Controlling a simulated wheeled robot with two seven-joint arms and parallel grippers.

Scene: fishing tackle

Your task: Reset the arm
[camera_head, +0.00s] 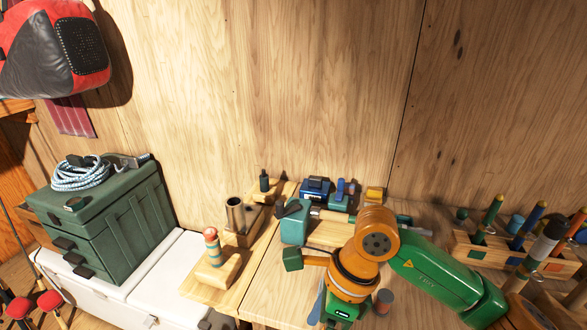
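My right arm (440,275), green and orange, comes in from the lower right and bends over the front of the wooden workbench. Its orange wrist joints stand above the bench top. The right gripper (341,312) is only partly seen below them, near the bottom edge of the head view. Its fingertips cannot be made out, so I cannot tell if it is open or holding anything. My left arm and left gripper are not in view.
A teal block-like device (294,226) stands close left of my wrist. A wooden rack (462,247) with coloured handles is at the right. A wooden stand (212,275), green tackle box (125,235) and white chest (185,265) are at the left. A plywood wall (270,90) closes the back.

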